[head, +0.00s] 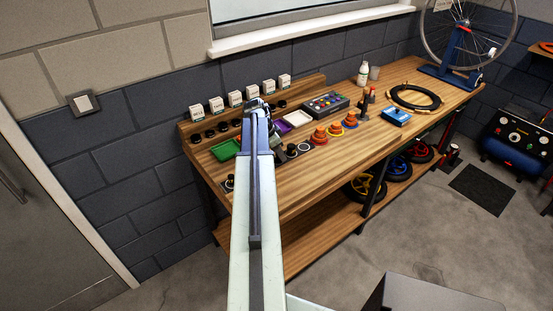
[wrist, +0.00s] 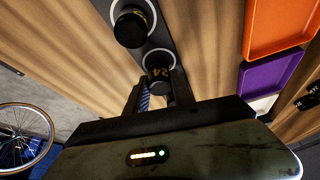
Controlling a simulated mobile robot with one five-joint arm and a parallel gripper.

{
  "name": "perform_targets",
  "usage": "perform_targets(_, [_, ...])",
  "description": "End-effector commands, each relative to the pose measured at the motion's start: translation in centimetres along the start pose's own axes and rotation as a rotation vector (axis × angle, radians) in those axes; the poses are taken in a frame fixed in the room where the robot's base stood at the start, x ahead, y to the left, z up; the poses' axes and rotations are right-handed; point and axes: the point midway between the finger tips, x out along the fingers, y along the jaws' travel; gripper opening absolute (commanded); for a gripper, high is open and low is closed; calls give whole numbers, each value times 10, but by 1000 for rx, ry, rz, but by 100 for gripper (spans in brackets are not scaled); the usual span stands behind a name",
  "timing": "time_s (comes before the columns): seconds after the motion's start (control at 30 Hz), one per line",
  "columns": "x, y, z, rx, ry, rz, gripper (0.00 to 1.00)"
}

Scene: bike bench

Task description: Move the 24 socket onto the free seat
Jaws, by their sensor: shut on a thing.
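The 24 socket (wrist: 158,74) is black with a yellow 24 on it. In the wrist view it is between the two fingers of my gripper (wrist: 158,92), which is shut on it. A pale ring of a seat (wrist: 152,53) shows around its far side on a dark strip (wrist: 146,48). I cannot tell whether the socket stands in that seat or hangs just above it. Another black socket (wrist: 130,27) stands in a ringed seat farther along the strip. In the head view my arm hides the held socket. An empty-looking pale ring (head: 304,147) shows right of my arm.
An orange tray (wrist: 275,25) and a purple tray (wrist: 268,75) lie right of the strip in the wrist view. In the head view, small boxes (head: 235,99) line the back shelf. A green tray (head: 225,150) lies left of my arm. Orange parts (head: 319,137) stand to the right.

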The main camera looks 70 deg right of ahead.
Motion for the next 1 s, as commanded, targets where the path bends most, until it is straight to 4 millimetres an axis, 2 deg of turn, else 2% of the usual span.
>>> perform_targets(0.03, [5,-1,4,-2,0,-1,0])
perform_targets(0.2, [0,-2,5,-7,0,-3,0])
perform_targets(0.37, [4,-2,7,-6,0,-3,0])
perform_targets(0.4, [3,-2,6,-6,0,-2,38])
perform_targets(0.47, [3,-2,5,-5,0,-2,51])
perform_targets(0.83, [1,-1,2,-3,0,-1,51])
perform_targets(1.0, [-18,-1,0,-3,0,-1,51])
